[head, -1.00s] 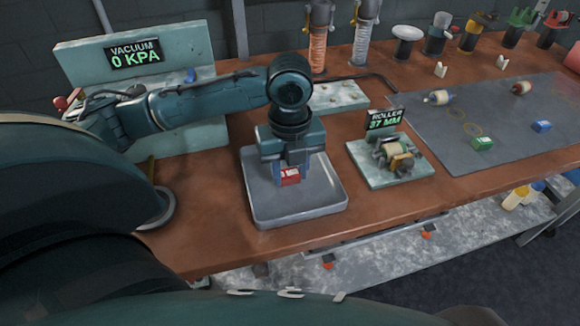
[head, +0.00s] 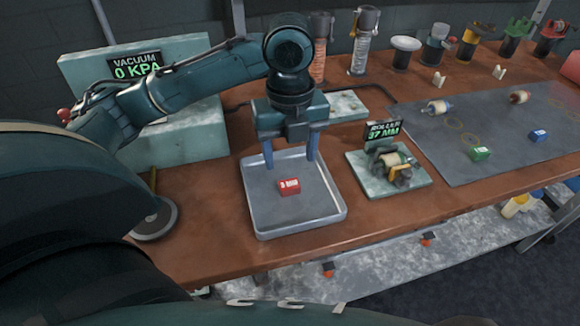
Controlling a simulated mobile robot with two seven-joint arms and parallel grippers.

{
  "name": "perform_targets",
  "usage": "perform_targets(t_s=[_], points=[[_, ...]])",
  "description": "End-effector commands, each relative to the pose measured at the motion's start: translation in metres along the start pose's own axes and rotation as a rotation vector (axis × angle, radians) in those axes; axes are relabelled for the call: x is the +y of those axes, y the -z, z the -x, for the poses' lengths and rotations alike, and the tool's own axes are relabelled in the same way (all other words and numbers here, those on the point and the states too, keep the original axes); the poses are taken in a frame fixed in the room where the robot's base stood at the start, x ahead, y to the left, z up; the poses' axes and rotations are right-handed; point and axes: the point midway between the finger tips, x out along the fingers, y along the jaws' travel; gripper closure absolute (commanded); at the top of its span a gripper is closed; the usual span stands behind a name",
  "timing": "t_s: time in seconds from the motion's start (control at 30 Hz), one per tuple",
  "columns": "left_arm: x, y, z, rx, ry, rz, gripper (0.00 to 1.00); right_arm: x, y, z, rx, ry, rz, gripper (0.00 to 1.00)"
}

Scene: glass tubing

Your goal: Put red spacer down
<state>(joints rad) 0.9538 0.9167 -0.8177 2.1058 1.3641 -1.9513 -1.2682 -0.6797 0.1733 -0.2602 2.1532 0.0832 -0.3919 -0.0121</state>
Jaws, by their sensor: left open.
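The red spacer (head: 289,187) is a small red block with a white label on its face. It lies in the grey tray (head: 262,225), near the middle of the tray floor. My left gripper (head: 290,160) is above the back part of the tray, with its two blue fingers spread wide apart. It is open and empty, and the spacer sits apart from it, below and between the fingers in the picture. My right gripper does not show.
Right of the tray stands a roller fixture (head: 393,166) with a "37 MM" display. A grey mat (head: 450,150) further right holds a green block (head: 480,153), a blue block (head: 537,135) and small rollers. The vacuum panel (head: 185,130) reads 0 KPA. Several tools line the back.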

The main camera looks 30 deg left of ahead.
Motion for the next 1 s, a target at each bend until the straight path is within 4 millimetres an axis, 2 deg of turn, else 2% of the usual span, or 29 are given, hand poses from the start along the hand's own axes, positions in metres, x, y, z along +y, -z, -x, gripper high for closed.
perform_targets(t_s=[0.03, 0.1, 0.3, 1.0], points=[[-0.001, 0.000, 0.013, -0.001, 0.004, -0.001, 0.43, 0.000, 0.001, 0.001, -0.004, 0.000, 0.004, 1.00], [-0.001, 0.000, 0.024, -0.001, 0.003, -0.001, 0.43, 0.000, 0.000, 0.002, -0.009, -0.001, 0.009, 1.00], [0.000, 0.000, 0.044, -0.001, 0.000, 0.000, 0.43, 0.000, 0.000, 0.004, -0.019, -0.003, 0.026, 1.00], [0.000, 0.000, 0.045, 0.001, -0.001, 0.000, 0.43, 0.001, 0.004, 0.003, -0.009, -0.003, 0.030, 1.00]])
